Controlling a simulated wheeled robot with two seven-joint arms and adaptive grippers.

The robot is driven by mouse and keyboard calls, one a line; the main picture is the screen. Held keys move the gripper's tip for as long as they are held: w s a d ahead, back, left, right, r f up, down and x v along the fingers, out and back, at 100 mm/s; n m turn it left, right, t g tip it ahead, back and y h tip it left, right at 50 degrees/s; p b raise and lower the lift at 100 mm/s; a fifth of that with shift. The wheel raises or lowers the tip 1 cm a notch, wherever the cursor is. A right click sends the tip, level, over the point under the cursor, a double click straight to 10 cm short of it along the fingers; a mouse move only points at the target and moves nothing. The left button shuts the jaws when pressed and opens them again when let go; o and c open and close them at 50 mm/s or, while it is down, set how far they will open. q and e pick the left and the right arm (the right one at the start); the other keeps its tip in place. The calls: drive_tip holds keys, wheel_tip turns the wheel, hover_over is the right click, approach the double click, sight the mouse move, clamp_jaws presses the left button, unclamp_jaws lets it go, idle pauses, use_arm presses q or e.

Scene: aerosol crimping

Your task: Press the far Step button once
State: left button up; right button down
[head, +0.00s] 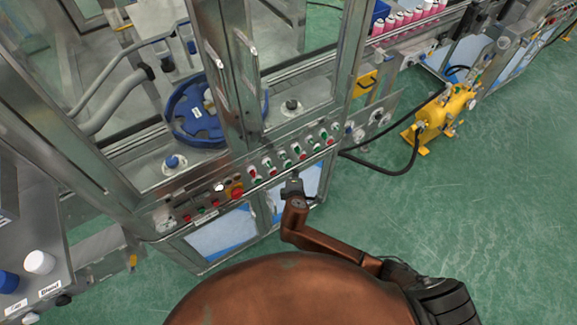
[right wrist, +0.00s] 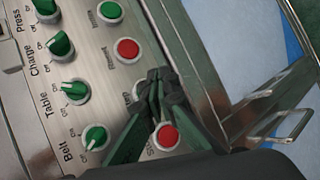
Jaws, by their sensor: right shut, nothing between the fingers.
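The control panel (right wrist: 105,70) fills much of the right wrist view. It carries a column of green knobs labelled Press, Charge, Table and Belt, and a second column of push buttons. A green button (right wrist: 110,11), a red button (right wrist: 127,50) and another red button (right wrist: 165,135) show there. My right gripper (right wrist: 158,88) is shut and empty, its tips over the button column between the two red buttons. In the head view the right gripper (head: 292,188) is at the panel's front edge.
The machine's door frame (head: 240,70) stands behind the panel, with a blue rotary table (head: 190,125) inside. A yellow pump (head: 440,115) with a black hose is on the floor at the right. The green floor in front is clear.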

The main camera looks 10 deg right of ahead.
sight(288, 164)
drive_tip(key=shift+w+a, duration=0.2)
drive_tip(key=shift+w, duration=0.35)
idle(0.9)
drive_tip(key=shift+r, duration=0.1)
drive_tip(key=shift+w+a, duration=0.15)
drive_tip(key=shift+w, duration=0.25)
